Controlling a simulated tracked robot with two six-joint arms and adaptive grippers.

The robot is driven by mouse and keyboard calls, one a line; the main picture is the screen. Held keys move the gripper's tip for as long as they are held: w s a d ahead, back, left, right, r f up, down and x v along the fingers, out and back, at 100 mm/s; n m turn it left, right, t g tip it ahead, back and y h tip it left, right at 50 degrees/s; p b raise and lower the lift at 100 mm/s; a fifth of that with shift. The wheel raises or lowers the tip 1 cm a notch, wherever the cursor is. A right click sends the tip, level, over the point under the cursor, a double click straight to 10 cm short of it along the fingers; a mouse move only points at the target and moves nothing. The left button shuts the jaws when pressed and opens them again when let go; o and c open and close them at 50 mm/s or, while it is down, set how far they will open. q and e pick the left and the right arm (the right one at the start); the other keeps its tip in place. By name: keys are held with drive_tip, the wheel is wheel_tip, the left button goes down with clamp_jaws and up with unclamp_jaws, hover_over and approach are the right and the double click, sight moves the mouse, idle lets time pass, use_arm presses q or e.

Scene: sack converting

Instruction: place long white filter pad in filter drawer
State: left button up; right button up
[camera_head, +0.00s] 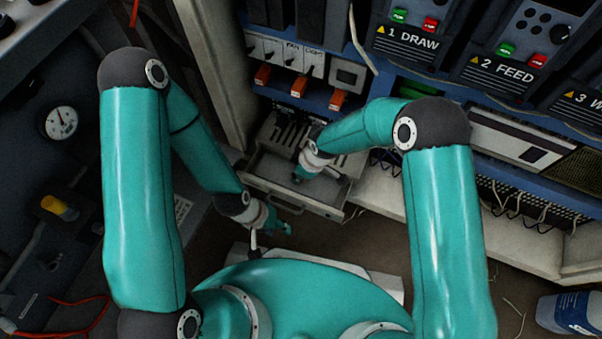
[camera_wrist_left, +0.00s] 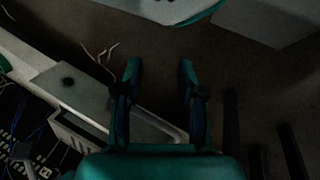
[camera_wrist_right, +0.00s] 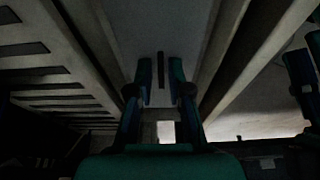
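The filter drawer (camera_head: 293,200) is pulled out of the blue and grey cabinet, in the middle of the head view. My right gripper (camera_head: 299,177) reaches down into or just over it. In the right wrist view its fingers (camera_wrist_right: 161,82) are partly apart, with no object clearly between them; a dark slot shows behind. My left gripper (camera_head: 286,228) is in front of the drawer, near its lower front edge. In the left wrist view its fingers (camera_wrist_left: 160,75) are wide apart and empty over the floor. I cannot clearly make out the long white filter pad in any view.
Slatted pale parts (camera_wrist_right: 45,75) stand left of the right fingers in the right wrist view. A blue and white bottle (camera_head: 572,313) lies at the lower right. Brown floor (camera_head: 375,237) is open right of the drawer.

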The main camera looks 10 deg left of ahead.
drive_tip(key=shift+o, duration=0.2)
drive_tip(key=shift+r, duration=0.15)
drive_tip(key=w+p+v, duration=0.1)
drive_tip(key=p+v, duration=0.4)
drive_tip(key=v, duration=0.7)
drive_tip(key=s+d+f+m, duration=0.4)
drive_tip(key=s+d+m, duration=0.4)
drive_tip(key=d+m, duration=0.1)
drive_tip(key=s+d+f+m, duration=0.4)
drive_tip(key=s+d+m, duration=0.4)
drive_tip(key=d+m, duration=0.1)
drive_tip(key=shift+s+d+f+y, duration=0.2)
drive_tip(key=shift+f+y, duration=0.05)
drive_tip(key=shift+y, duration=0.05)
drive_tip(key=shift+r, duration=0.15)
wheel_tip(320, 180, up, 36)
drive_tip(key=p, duration=3.6)
